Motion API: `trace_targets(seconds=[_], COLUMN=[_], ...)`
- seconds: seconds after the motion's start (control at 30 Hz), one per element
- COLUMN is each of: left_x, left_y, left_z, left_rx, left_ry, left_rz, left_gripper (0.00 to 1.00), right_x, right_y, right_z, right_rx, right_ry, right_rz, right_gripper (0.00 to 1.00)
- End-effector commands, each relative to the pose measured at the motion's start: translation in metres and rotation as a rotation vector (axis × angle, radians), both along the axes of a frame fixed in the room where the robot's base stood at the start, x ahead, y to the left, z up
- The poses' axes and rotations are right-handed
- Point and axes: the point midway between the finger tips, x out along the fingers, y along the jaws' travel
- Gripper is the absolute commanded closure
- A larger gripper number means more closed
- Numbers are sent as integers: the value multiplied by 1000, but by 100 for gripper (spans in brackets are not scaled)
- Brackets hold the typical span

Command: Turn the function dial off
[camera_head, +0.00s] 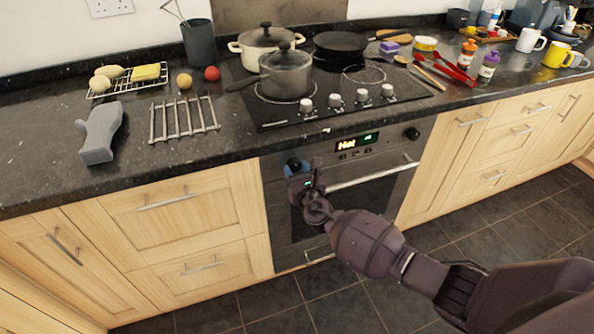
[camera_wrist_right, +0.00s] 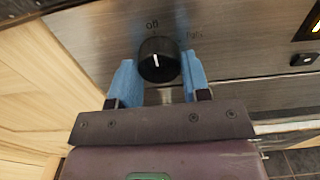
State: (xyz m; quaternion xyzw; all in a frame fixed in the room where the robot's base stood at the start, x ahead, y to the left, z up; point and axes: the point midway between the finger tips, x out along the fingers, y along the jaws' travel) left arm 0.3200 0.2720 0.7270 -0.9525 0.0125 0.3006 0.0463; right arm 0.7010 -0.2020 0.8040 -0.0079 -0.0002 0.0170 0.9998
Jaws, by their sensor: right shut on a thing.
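The function dial is a round black knob (camera_wrist_right: 158,60) on the steel oven panel, seen in the right wrist view. Its white mark points up and slightly left, toward the printed "off". A second, fainter label sits to the right of the dial. My right gripper (camera_wrist_right: 159,77) has one blue finger on each side of the dial and is shut on it. In the head view, my right gripper (camera_head: 298,170) is at the left end of the oven panel and mostly covers the dial. My left gripper is not in view.
The oven (camera_head: 345,193) has a lit display (camera_head: 357,142) and a second black knob (camera_head: 412,133) at right. Its door handle (camera_head: 372,176) runs just below the panel. Pots and a pan stand on the hob above. The floor in front is clear.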

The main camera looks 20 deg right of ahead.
Motion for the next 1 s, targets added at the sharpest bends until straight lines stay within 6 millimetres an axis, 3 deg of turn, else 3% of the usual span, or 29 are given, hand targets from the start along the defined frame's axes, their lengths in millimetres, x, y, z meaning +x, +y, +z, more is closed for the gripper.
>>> trace_targets(seconds=[0.17,0.2,0.33,0.73,1.0], left_x=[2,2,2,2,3], left_y=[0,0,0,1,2], left_z=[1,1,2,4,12], left_rx=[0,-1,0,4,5], left_ry=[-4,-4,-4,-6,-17], left_rz=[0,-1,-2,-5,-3], left_gripper=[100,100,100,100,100], right_x=[0,0,0,-6,-46], right_y=[0,0,0,-1,-3], right_z=[0,0,0,0,2], right_rx=[-2,-2,-1,0,1], right_ry=[0,0,0,1,0], right_rz=[0,0,0,0,0], right_gripper=[80,54,34,33,33])
